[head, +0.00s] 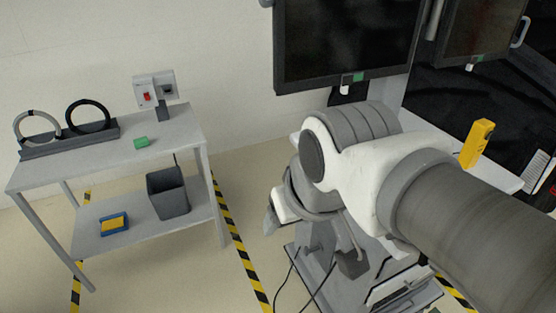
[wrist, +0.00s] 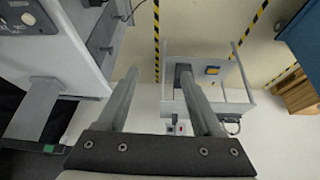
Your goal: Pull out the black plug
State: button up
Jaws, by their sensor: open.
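A white wall socket panel (head: 147,80) with a red switch is on the wall behind the small table at the left of the head view. A dark plug-like piece (head: 162,112) shows at its lower right, and I cannot tell whether it sits in the socket. The panel also shows small in the wrist view (wrist: 180,128), between the finger bases; the plug is not clear there. My gripper (wrist: 158,74) is open, with nothing between its fingers, and apart from the panel. In the head view my arm mostly hides it.
The grey two-level table (head: 180,128) holds a rack with two rings (head: 70,136) and a green block (head: 141,142). A dark bin (head: 168,193) and a yellow-blue item (head: 114,223) are on its lower shelf. Screens (head: 345,45) stand right. Striped floor (head: 238,240) lies between.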

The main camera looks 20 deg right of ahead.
jog(key=w+d+f+n+g+h+b, duration=0.2)
jog(key=d+f+n+g+h+b, duration=0.15)
jog(key=f+n, duration=0.35)
jog(key=w+d+f+n+g+h+b, duration=0.1)
jog(key=d+f+n+g+h+b, duration=0.3)
jog(key=f, duration=0.6)
jog(key=w+d+f+n+g+h+b, duration=0.2)
jog(key=d+f+n+b, duration=0.3)
jog(key=f, duration=0.3)
jog(key=w+d+f+n+t+h+b, duration=0.2)
jog(key=w+f+n+h+b, duration=0.1)
jog(key=f+n, duration=0.6)
jog(key=w+d+f+n+t+h+b, duration=0.2)
jog(key=w+f+n+t+h+b, duration=0.1)
jog(key=f+n, duration=0.7)
jog(key=shift+w+f+n+h+b, duration=0.25)
jog(key=shift+w+n+h+b, duration=0.35)
jog(key=shift+w+n+h, duration=0.45)
jog(key=shift+t, duration=0.25)
jog(key=shift+m, duration=0.25)
jog(key=shift+w+d, duration=0.2)
jog(key=shift+d, duration=2.05)
jog(key=shift+w+d, duration=0.2)
jog(key=shift+d, duration=2)
jog(key=shift+p, duration=0.5)
